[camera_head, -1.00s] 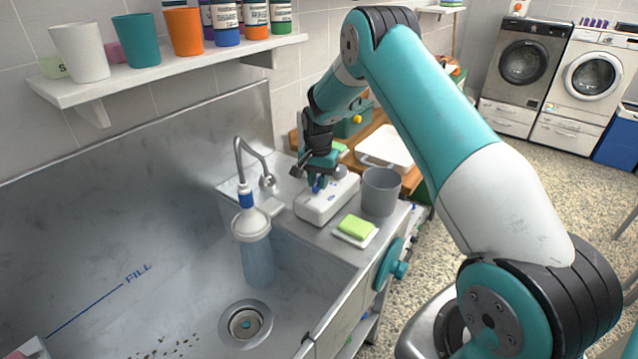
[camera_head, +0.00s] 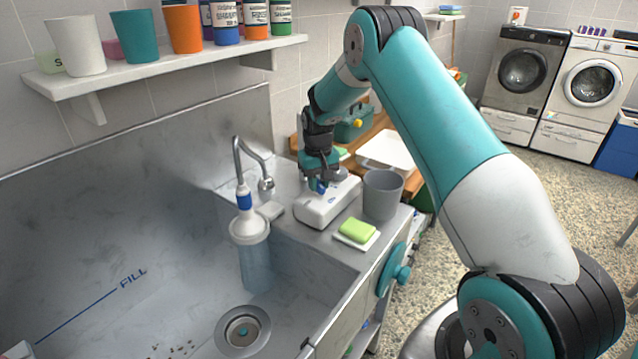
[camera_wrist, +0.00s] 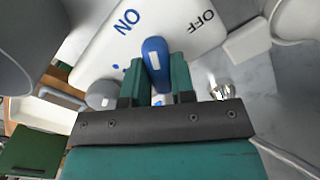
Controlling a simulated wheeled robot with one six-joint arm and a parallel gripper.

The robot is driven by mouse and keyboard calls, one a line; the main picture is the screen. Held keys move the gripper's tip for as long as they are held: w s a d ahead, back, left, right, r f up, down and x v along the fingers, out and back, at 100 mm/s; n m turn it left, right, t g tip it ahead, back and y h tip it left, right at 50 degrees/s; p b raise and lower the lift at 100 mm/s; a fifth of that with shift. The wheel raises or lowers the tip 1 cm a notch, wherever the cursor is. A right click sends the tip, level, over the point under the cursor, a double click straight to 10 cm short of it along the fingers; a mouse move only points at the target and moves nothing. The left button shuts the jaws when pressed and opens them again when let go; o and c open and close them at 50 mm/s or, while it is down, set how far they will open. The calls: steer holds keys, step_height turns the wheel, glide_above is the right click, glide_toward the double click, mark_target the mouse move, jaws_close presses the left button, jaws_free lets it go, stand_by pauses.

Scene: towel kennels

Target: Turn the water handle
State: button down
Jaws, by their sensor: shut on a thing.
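The water handle is a blue lever (camera_wrist: 155,52) on a white box with the words ON and OFF. The box (camera_head: 313,212) stands on the counter at the sink's right end. In the wrist view the lever stands between the two teal fingers of my gripper (camera_wrist: 158,68), which is shut on it. Its far end points between the two words, a little nearer ON. In the head view my gripper (camera_head: 318,183) is over the box and hides most of the lever. A curved metal tap (camera_head: 238,158) stands left of the box, above a clear bottle (camera_head: 256,262) in the sink.
A grey cup (camera_head: 382,196) stands close to the right of the box. A green sponge (camera_head: 357,229) lies in front of it. The metal sink (camera_head: 90,250) fills the left. A shelf (camera_head: 150,70) with cups and paint bottles hangs above.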

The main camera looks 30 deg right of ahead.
steer(key=shift+w+r, duration=0.1)
steer(key=shift+w, duration=0.05)
stand_by(0.4)
steer(key=c, duration=1)
jaws_free()
steer(key=shift+o, duration=0.2)
step_height(320, 180, up, 17)
steer(key=b, duration=0.3)
steer(key=shift+r, duration=0.2)
